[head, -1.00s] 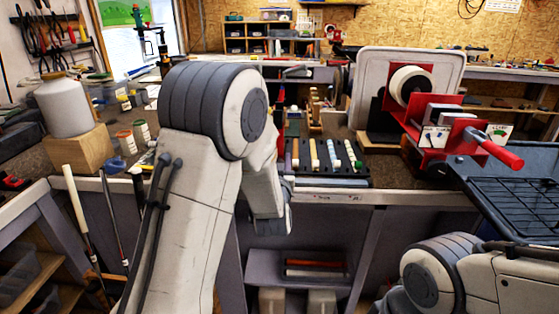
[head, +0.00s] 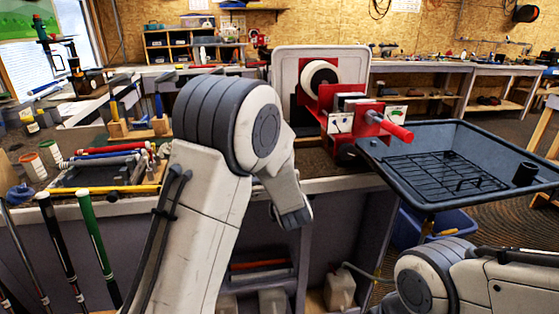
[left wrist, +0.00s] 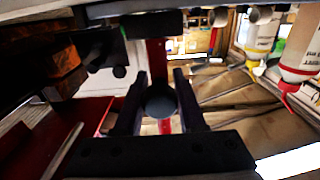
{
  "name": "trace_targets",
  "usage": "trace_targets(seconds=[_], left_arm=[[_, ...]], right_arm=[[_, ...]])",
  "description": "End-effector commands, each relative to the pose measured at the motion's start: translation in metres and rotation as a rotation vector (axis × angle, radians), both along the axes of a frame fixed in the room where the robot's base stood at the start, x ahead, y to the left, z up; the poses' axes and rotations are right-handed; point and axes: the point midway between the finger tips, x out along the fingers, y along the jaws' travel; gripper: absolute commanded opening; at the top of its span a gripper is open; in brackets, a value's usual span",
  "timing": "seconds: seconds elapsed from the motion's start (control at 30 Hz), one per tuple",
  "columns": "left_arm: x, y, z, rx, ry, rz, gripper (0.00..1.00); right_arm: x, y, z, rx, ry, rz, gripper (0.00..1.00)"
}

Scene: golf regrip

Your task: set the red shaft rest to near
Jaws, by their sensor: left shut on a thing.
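In the left wrist view, my left gripper (left wrist: 160,100) has its two dark fingers closed on either side of a dark round knob (left wrist: 161,101). A red bar (left wrist: 156,58) shows behind the knob, in line with it. I cannot tell whether this bar is part of the red shaft rest. In the head view, a red fixture (head: 340,122) with a red handle (head: 388,123) stands on the bench by a white tape roll (head: 320,76). My right gripper is out of view.
A dark tray with a wire rack (head: 450,168) stands at the right, next to the bench. Clubs with black and green grips (head: 95,235) stand at the lower left. Red and blue tools (head: 108,152) lie on the bench. Bottles (left wrist: 299,45) show in the left wrist view.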

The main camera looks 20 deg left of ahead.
Motion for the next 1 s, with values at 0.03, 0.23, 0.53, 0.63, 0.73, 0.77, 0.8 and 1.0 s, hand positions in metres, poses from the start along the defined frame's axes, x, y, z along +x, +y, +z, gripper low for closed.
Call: trace_targets(seconds=[0.03,0.23,0.53,0.63,0.73,0.77,0.8,1.0], left_arm=[[0.0,0.001,-0.001,0.0,0.001,0.004,0.0],[0.001,0.002,-0.001,0.001,0.003,0.009,0.0],[0.001,0.002,-0.001,0.0,0.002,0.008,0.68],[0.0,0.004,0.0,0.0,0.001,0.01,0.68],[0.0,0.004,0.0,0.0,0.001,0.01,0.68],[0.001,0.003,0.0,0.0,0.001,0.01,0.68],[0.001,0.003,0.0,0.0,0.001,0.009,0.68],[-0.012,-0.006,-0.001,0.0,0.001,0.007,0.68]], right_arm=[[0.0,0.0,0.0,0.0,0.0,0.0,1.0],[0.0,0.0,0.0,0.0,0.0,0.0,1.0],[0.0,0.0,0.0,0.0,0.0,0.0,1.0],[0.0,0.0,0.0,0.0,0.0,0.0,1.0],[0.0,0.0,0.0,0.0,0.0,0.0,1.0],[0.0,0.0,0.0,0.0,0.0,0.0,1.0],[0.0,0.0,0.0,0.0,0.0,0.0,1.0],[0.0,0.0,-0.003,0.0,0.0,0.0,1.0]])
